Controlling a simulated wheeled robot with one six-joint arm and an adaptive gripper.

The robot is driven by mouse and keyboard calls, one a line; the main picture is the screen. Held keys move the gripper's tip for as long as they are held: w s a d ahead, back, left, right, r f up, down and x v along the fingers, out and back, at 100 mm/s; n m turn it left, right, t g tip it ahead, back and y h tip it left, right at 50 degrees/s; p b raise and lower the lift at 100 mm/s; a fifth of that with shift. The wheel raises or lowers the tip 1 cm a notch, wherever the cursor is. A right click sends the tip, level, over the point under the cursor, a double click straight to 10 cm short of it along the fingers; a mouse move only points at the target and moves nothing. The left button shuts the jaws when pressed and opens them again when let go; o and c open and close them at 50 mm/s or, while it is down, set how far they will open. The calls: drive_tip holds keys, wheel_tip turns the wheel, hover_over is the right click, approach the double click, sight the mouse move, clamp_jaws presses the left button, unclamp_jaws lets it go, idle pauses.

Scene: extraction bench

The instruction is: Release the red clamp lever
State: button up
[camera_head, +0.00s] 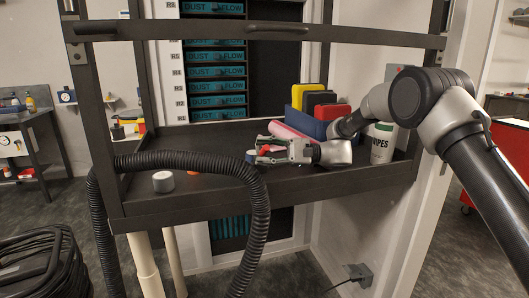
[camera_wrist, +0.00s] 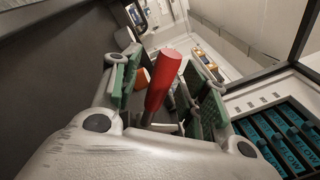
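The red clamp lever (camera_wrist: 163,82) stands up, slightly tilted, between the two green-padded fingers of my gripper (camera_wrist: 168,88) in the wrist view. The fingers are apart, with a visible gap on each side of the lever. The lever's lower end and the clamp body are largely hidden by my gripper. In the head view my gripper (camera_head: 262,150) is low over the dark bench shelf (camera_head: 225,195), and a small red part of the lever (camera_head: 265,149) shows between its fingers.
A blue bin (camera_head: 308,125) with yellow, black and red items, a pink roll (camera_head: 296,132) and a wipes canister (camera_head: 382,146) stand close by my arm. A black corrugated hose (camera_head: 262,215) loops over the shelf's front edge. A grey-white cylinder (camera_head: 163,182) stands at the left.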

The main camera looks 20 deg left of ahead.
wheel_tip(320, 180, up, 10)
idle(0.6)
